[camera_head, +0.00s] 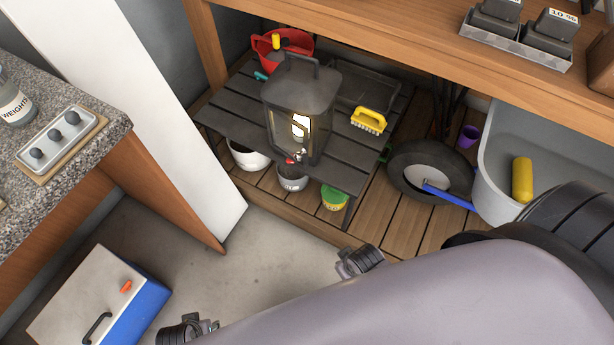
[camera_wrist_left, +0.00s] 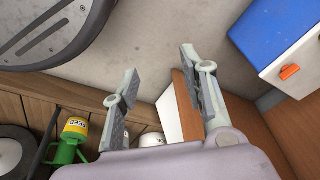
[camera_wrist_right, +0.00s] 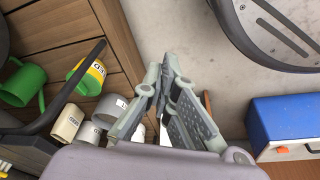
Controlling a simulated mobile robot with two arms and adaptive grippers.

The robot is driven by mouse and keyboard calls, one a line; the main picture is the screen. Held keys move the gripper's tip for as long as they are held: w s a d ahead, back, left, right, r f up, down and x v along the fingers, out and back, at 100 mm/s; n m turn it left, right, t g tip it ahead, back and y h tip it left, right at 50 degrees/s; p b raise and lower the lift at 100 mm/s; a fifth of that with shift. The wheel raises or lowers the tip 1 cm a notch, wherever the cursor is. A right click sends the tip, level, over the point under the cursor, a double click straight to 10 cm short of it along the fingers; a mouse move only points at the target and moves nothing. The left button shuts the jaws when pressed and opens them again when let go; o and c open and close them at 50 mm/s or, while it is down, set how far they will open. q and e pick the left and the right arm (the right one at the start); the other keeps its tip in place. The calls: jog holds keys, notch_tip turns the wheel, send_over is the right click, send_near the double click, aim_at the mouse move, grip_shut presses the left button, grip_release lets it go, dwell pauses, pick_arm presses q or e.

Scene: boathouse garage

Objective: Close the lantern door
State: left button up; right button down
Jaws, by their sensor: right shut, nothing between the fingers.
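The dark grey lantern (camera_head: 283,90) stands upright on a low slatted table in the head view, with a handle on top. Its facing side shows a bright pale area inside and a small red piece near the lower edge. I cannot tell how far its door stands open. My left gripper (camera_wrist_left: 157,75) is open and empty above the floor; in the head view it shows at the bottom edge (camera_head: 190,331). My right gripper (camera_wrist_right: 168,80) is shut and empty; in the head view it shows in front of the table (camera_head: 362,262), apart from the lantern.
The slatted table (camera_head: 225,122) also bears a red bucket (camera_head: 297,47) and a yellow brush (camera_head: 369,121). Pots and a green-yellow tin (camera_head: 334,198) stand below. A wheel (camera_head: 405,170) is to the right. A blue-and-white box (camera_head: 75,300) is on the floor, lower left. A workbench overhangs behind.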

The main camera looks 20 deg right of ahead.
jog(key=w+d+r+n+t+b, duration=0.4)
jog(key=w+r+n+t+b, duration=0.4)
jog(key=w+r+b, duration=0.6)
jog(key=w+a+r+n+t+y+p, duration=0.1)
jog(key=a+r+n+y, duration=0.15)
jog(key=n+y, duration=0.45)
jog(key=w+a+r+n+t+y+p, duration=0.1)
jog(key=r+n+y+p, duration=0.15)
jog(key=n+y, duration=0.55)
pick_arm(q)
jog(key=w+r+t+b, duration=0.2)
jog(key=w+r+t, duration=0.1)
jog(key=r, duration=0.8)
jog(key=shift+w+d+b, duration=0.4)
jog(key=shift+w+d, duration=0.05)
jog(key=shift+w, duration=0.4)
pick_arm(e)
jog(key=w+a+n+h, duration=0.1)
jog(key=w+a, duration=0.3)
jog(key=w, duration=0.4)
jog(key=shift+r+n+h, duration=0.4)
jog(key=shift+h, duration=0.2)
jog(key=shift+w, duration=0.1)
